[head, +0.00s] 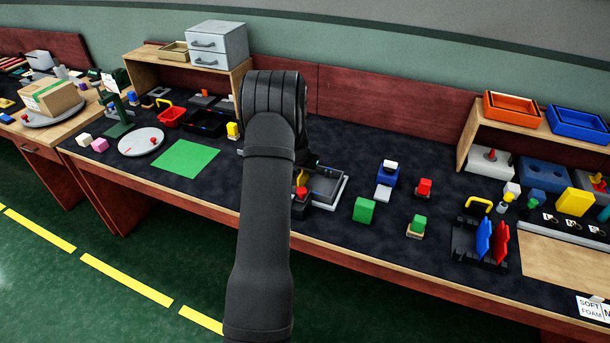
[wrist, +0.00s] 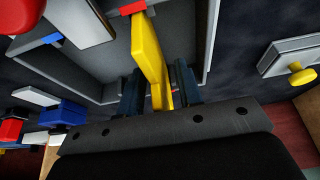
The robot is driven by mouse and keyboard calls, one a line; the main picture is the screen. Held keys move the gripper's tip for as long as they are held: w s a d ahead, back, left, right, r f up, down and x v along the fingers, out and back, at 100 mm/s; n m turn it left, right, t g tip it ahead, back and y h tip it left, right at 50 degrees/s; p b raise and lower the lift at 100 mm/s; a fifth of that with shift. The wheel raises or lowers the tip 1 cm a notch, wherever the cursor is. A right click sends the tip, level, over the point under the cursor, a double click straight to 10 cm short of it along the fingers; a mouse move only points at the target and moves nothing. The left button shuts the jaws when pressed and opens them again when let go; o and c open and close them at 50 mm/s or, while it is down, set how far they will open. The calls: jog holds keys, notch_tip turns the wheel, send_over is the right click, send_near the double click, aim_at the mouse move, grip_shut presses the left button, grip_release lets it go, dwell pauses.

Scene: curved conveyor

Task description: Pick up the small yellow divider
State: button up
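The small yellow divider (wrist: 150,55) is a thin, tilted yellow piece in the wrist view. Its lower end lies between the two dark fingers of my gripper (wrist: 160,92). The fingers stand a little apart, one on each side of it; whether both touch it is unclear. A grey tray with raised walls (wrist: 207,40) lies around and behind the divider. In the head view the tray (head: 343,188) shows just right of my arm, which hides most of the gripper. A small yellow piece (head: 302,178) shows beside the arm there.
A red piece (wrist: 131,7) is at the divider's far end. A grey plate with a yellow knob (wrist: 297,77) lies right of the tray. A blue block (head: 387,175) and green block (head: 363,210) stand right of it. A green mat (head: 185,159) lies left.

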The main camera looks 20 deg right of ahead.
jog(key=shift+f, duration=0.2)
grip_shut()
jog(key=shift+r, duration=0.1)
